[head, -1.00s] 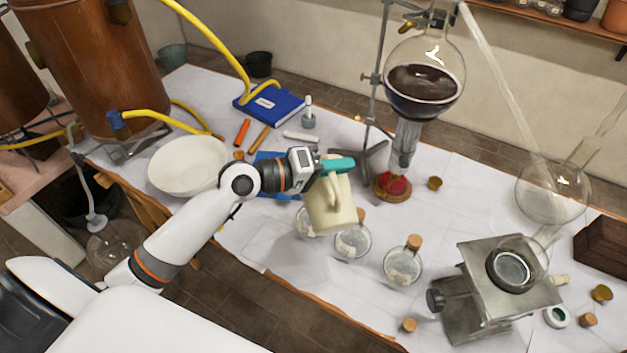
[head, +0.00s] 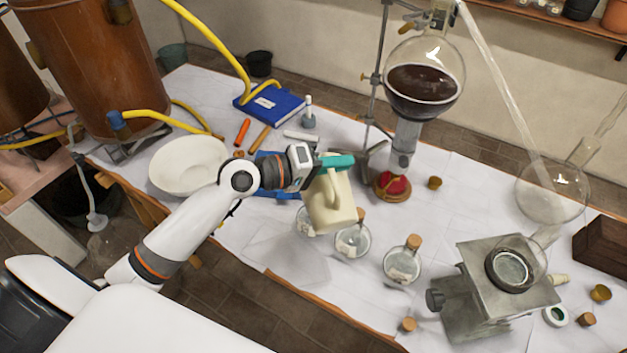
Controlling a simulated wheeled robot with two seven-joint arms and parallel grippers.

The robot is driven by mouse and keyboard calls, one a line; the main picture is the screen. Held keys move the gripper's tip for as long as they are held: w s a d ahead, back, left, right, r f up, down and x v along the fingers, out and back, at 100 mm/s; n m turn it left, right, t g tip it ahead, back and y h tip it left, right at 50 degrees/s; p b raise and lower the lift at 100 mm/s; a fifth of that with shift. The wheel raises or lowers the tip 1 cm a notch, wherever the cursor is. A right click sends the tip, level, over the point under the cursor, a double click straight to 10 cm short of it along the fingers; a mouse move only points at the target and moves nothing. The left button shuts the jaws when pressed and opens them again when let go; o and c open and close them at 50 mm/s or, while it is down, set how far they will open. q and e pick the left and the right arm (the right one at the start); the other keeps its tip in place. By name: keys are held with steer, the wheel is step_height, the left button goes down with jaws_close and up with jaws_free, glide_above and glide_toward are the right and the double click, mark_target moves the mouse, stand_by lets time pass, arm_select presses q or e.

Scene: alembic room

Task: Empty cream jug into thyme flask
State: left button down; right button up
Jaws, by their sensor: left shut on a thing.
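The cream jug (head: 328,208) is held in my left gripper (head: 336,162), whose teal fingers are shut on it near its top. The jug is tilted and hangs over the small corked flasks. One flask (head: 305,222) is partly hidden behind the jug. A middle flask (head: 352,242) sits just below the jug's right side, also partly covered. A third flask (head: 402,264) stands clear to the right with its cork in. I cannot read the labels, so I cannot tell which is the thyme flask. No stream from the jug is visible. My right gripper is not in view.
A white bowl (head: 188,165) stands left of my gripper. A stand with a large round flask of dark liquid (head: 423,85) rises behind the jug. A metal jack (head: 495,285) stands at right. A loose cork (head: 408,324) lies near the front edge. A blue book (head: 270,107) lies behind.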

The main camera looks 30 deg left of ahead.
arm_select(q)
steer(key=shift+w+a+r+n+p, duration=0.65)
steer(key=shift+w+a+n, duration=0.1)
steer(key=shift+w, duration=0.1)
stand_by(1.9)
steer(key=shift+w+a+r, duration=0.25)
steer(key=shift+w+a+r+n+g+h+p, duration=0.15)
steer(key=shift+w+a+n+g+h+p, duration=0.15)
steer(key=shift+w+a+n+p, duration=0.25)
steer(key=shift+d, duration=0.1)
steer(key=shift+s+d, duration=0.1)
steer(key=shift+s, duration=0.05)
